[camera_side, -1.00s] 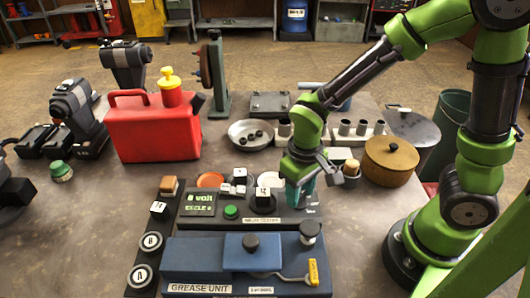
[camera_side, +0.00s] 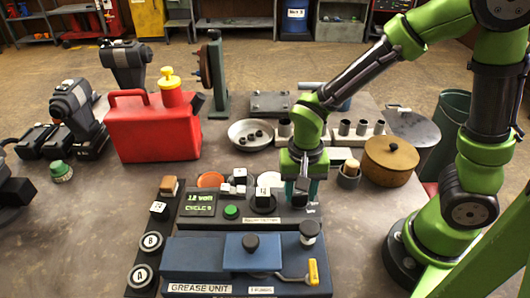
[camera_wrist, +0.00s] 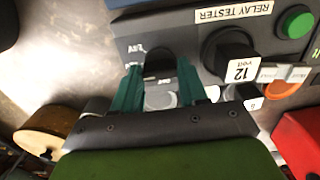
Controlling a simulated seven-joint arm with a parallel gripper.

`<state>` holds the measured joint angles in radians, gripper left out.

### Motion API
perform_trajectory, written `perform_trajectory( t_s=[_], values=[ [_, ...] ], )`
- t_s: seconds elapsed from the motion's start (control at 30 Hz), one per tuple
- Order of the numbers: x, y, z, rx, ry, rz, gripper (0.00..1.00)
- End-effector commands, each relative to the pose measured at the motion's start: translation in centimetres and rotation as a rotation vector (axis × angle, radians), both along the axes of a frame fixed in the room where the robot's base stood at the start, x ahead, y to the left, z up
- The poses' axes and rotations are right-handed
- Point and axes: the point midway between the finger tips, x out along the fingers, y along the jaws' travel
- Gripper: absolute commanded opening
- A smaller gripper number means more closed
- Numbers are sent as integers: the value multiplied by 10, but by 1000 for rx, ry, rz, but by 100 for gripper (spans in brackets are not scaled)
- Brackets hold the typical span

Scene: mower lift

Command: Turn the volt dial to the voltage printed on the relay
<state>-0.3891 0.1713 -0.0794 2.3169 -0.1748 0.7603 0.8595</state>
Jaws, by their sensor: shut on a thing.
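The relay tester (camera_side: 202,222) lies on the table with its green-lit display (camera_side: 200,204), which reads what looks like 12 volt with a smaller cycle line below. The black relay (camera_side: 268,190) sits upright on the tester; in the wrist view the relay (camera_wrist: 238,70) has a white label printed 12 volt. My gripper (camera_side: 303,190) points down at the tester's right end. In the wrist view its teal fingers (camera_wrist: 158,85) are shut on the dark volt dial (camera_wrist: 160,62), one on each side. The dial's markings are mostly hidden.
A green button (camera_side: 231,212) is left of the relay. The blue grease unit (camera_side: 210,258) with a yellow-handled lever stands in front. Small labelled blocks (camera_side: 235,182) and an orange disc (camera_side: 210,180) lie behind the tester. A lidded brown pot (camera_side: 390,160) is to the right.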

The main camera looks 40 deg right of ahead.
Motion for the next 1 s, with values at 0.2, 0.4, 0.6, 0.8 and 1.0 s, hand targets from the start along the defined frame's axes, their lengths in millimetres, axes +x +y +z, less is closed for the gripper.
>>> perform_trajectory(
  t_s=[0.2, 0.4, 0.6, 0.8, 1.0],
  values=[
    [1, 0, 1, 1, -2, -24, 12],
    [1, 0, 1, 1, -2, -25, 12],
    [1, 0, 1, 1, -2, -24, 53],
    [0, 0, 1, 0, -1, -23, 68],
    [0, 0, 2, 0, -1, -22, 68]
  ],
)
